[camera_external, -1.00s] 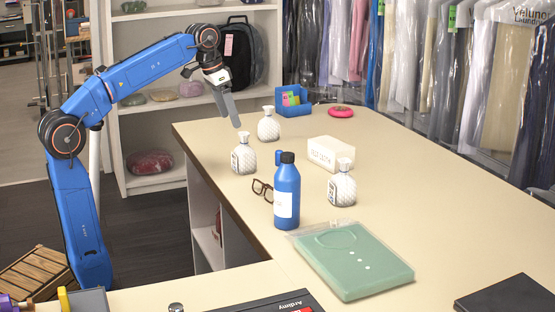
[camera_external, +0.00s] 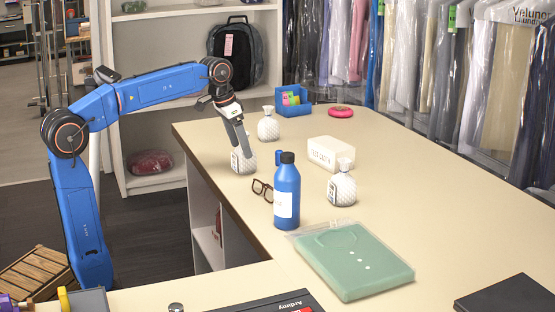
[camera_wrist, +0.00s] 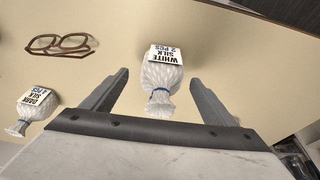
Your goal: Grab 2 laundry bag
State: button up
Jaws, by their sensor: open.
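Several white tied laundry bags stand on the counter. The nearest to my gripper (camera_external: 240,139) is the left bag (camera_external: 243,160), partly hidden behind the fingers in the external view. In the wrist view this bag (camera_wrist: 160,82) lies between my two open fingers, apart from both, with a label reading "WHITE SILK 2 PCS". In the external view, one bag (camera_external: 268,126) stands farther back and another (camera_external: 341,188) to the right. My gripper (camera_wrist: 160,95) is open and empty.
The counter (camera_external: 420,170) also holds a blue bottle (camera_external: 287,195), glasses (camera_external: 262,189), a white block (camera_external: 331,152), a blue bin (camera_external: 292,102), a pink ring (camera_external: 340,111) and a green folded item (camera_external: 350,260). Bagged garments hang behind.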

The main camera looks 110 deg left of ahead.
jog(key=shift+a+x, duration=0.15)
jog(key=shift+x, duration=1.15)
jog(key=shift+a+x, duration=0.1)
jog(key=shift+x, duration=1.25)
jog(key=shift+s, duration=0.1)
jog(key=c, duration=1.3)
